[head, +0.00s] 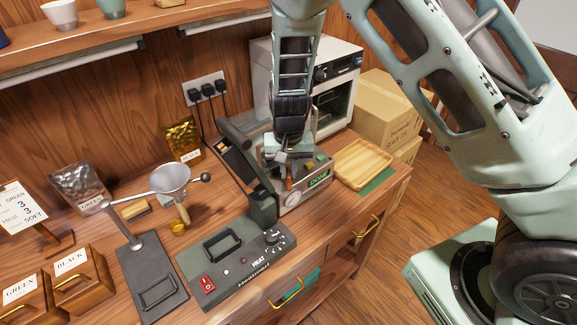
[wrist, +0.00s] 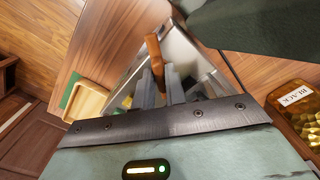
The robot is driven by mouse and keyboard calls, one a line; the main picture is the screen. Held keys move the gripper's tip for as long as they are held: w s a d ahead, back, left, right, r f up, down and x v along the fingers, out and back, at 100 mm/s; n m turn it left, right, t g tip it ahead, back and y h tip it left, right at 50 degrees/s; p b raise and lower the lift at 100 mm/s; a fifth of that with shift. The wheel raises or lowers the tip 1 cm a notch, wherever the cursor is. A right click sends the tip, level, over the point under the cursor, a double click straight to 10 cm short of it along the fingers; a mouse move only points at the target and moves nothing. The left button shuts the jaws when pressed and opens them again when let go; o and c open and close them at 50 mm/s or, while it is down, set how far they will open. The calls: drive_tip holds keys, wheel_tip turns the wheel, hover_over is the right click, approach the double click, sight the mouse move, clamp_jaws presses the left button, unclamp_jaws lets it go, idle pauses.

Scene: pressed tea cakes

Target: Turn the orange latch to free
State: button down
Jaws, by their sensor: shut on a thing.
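The orange latch (head: 289,183) is on the front of a grey press machine (head: 318,195), near its round gauge and its lit green "DONE" display (head: 319,181). In the wrist view the orange latch (wrist: 153,48) sticks out upright from between my finger ends. My gripper (head: 284,157) reaches down over the machine from above. Its two grey fingers (wrist: 161,85) are shut on the latch. The fingers and the arm hide part of the latch's base and the machine's top.
A heat sealer (head: 225,290) with a raised dark arm stands left of the press. A wooden tray (head: 363,164) lies to the right on a green mat (head: 379,181). A microwave-like oven (head: 337,105) and a gold "BLACK" bag (head: 183,137) are behind. A funnel stand (head: 170,178) is farther left.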

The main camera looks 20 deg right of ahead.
sight(289, 171)
drive_tip(key=m+p, duration=0.2)
drive_tip(key=m, duration=0.3)
drive_tip(key=shift+r+m, duration=0.15)
drive_tip(key=shift+m, duration=0.15)
drive_tip(key=m+p, duration=0.1)
drive_tip(key=m, duration=0.4)
drive_tip(key=shift+w+p, duration=0.1)
drive_tip(key=shift+p, duration=0.25)
drive_tip(key=c, duration=1.5)
unclamp_jaws()
wheel_tip(289, 171, up, 17)
drive_tip(key=b, duration=0.3)
drive_tip(key=shift+r, duration=0.15)
